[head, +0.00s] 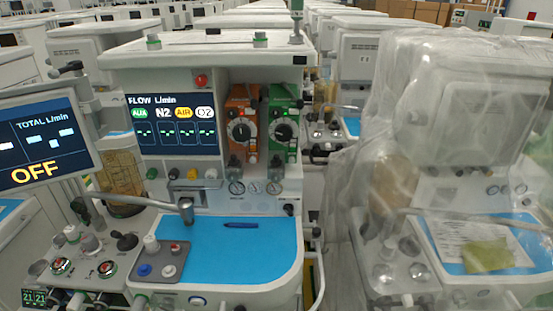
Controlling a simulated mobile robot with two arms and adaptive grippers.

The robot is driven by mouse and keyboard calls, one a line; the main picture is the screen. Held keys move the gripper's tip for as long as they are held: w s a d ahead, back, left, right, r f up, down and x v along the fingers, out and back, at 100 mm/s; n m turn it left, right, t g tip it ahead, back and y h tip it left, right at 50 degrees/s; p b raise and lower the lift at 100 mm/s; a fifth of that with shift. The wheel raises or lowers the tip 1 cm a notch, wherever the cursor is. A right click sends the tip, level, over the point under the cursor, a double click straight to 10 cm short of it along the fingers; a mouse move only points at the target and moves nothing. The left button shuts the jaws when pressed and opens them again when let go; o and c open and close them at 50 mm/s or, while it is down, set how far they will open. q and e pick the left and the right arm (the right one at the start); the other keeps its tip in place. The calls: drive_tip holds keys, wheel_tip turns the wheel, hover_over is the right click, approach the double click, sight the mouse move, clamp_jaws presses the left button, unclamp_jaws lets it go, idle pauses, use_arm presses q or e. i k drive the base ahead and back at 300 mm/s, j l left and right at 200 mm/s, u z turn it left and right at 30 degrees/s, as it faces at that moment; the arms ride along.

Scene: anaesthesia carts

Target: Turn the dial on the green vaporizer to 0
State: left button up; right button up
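The green vaporizer (283,124) is mounted upright on the front of the middle anaesthesia cart, right of the flow screen. Its dark round dial (284,131) faces me; the number it points to is too small to read. An orange vaporizer (241,115) with a similar dial (243,131) stands directly to its left, with a narrow dark gap between them. Neither of my grippers is in the head view, and nothing touches the dial.
The cart's blue work surface (215,250) lies below, with a dark blue pen (241,225) on it. A monitor (45,140) reading OFF is at the left. A plastic-wrapped cart (450,150) stands at the right, across a narrow gap. More carts fill the background.

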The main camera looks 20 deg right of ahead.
sight(283, 132)
drive_tip(key=i+j+z, duration=0.15)
drive_tip(key=j, duration=0.2)
drive_tip(key=i+j+z, duration=0.15)
drive_tip(key=j, duration=0.2)
drive_tip(key=i+j+z, duration=0.1)
drive_tip(key=j, duration=0.25)
drive_tip(key=i, duration=0.05)
